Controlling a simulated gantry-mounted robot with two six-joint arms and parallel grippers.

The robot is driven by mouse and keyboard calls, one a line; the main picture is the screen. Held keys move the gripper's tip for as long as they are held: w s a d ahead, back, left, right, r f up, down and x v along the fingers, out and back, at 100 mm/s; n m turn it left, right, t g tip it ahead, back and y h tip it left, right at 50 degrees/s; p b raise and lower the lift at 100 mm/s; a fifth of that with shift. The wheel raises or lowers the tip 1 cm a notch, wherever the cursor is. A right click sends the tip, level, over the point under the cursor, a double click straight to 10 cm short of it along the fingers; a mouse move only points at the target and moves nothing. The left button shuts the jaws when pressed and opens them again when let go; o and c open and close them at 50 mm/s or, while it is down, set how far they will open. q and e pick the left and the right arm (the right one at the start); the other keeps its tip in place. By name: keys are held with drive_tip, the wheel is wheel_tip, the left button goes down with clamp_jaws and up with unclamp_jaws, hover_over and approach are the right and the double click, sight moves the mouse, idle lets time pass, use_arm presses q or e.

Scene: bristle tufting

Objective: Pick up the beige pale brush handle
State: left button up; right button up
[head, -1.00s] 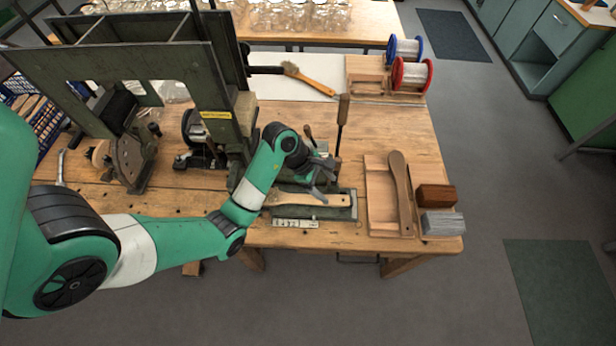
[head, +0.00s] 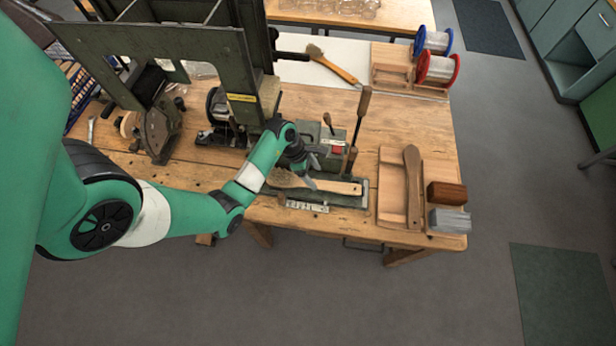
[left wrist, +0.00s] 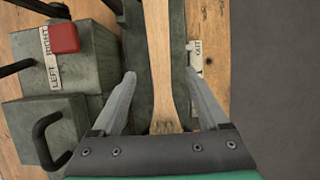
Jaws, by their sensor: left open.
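The beige pale brush handle (head: 335,187) lies flat along a grey-green metal fixture (head: 350,201) near the table's front edge, its bristle head at the left end. My left gripper (head: 310,184) is over it, close to the bristle end. In the left wrist view the handle (left wrist: 158,60) runs between my open fingers (left wrist: 162,82), with a finger apart from it on each side. The broader part of the brush goes out of sight behind the gripper's palm. My right gripper is not in view.
Close beside the fixture stand a grey machine block with a red button (left wrist: 64,38) and upright wooden-handled levers (head: 362,108). A wooden tray (head: 388,205) with a brown paddle-shaped handle (head: 412,180) lies to the right. Another brush (head: 335,67) lies at the back.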

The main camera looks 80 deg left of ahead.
sight(322, 184)
use_arm(q)
drive_tip(key=b+x, duration=0.2)
drive_tip(key=x, duration=0.2)
drive_tip(key=shift+w+d+f, duration=0.1)
drive_tip(key=shift+w+f, duration=0.1)
drive_tip(key=shift+f, duration=0.15)
clamp_jaws()
